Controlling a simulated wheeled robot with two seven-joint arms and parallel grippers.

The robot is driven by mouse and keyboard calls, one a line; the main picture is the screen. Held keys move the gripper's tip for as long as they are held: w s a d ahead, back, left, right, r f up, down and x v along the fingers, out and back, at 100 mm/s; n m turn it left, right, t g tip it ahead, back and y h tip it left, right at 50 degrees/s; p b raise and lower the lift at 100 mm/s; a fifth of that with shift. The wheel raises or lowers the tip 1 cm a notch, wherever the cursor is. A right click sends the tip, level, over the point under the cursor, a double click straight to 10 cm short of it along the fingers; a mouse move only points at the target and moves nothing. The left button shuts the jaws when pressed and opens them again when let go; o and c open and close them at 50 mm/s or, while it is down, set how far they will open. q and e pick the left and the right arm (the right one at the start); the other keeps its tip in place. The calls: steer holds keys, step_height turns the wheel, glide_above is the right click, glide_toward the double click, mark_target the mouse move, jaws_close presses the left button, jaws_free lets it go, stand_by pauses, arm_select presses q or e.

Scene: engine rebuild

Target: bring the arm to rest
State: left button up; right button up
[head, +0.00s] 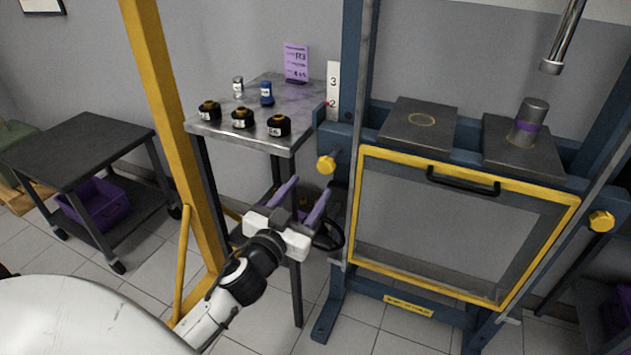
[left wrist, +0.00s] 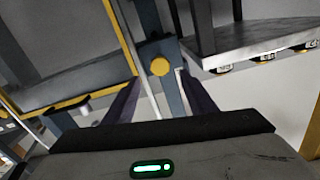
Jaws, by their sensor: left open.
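My left gripper (head: 301,200) is open and empty. It is in the air in front of the small metal table and to the left of the press guard, and no thing lies between its purple fingers. In the left wrist view the two dark fingers of the gripper (left wrist: 160,100) stand apart, with the blue press frame and its yellow knob beyond them. My left arm comes in from the lower left. My right gripper is not in view.
The metal table (head: 290,113) bears several black-and-brass parts, small cans and a purple sign (head: 296,62). The blue press (head: 345,90) with its yellow-framed guard (head: 440,235) stands close on the right. A yellow post (head: 165,100) rises at left, beside a dark cart (head: 80,145).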

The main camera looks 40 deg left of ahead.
arm_select(q)
steer(key=shift+v, duration=1.1)
steer(key=s+d+f+m+g+h, duration=0.1)
steer(key=s+d+f+g+h, duration=0.2)
steer(key=s+d+f, duration=0.7)
steer(key=s+d+f+m+g+h, duration=0.1)
steer(key=s+d+f+g+h, duration=0.2)
steer(key=s+d+f+g, duration=0.3)
steer(key=s+d+f, duration=0.4)
steer(key=f, duration=0.6)
steer(key=shift+f+m+h, duration=0.2)
steer(key=shift+m+h, duration=0.1)
steer(key=shift+m, duration=0.1)
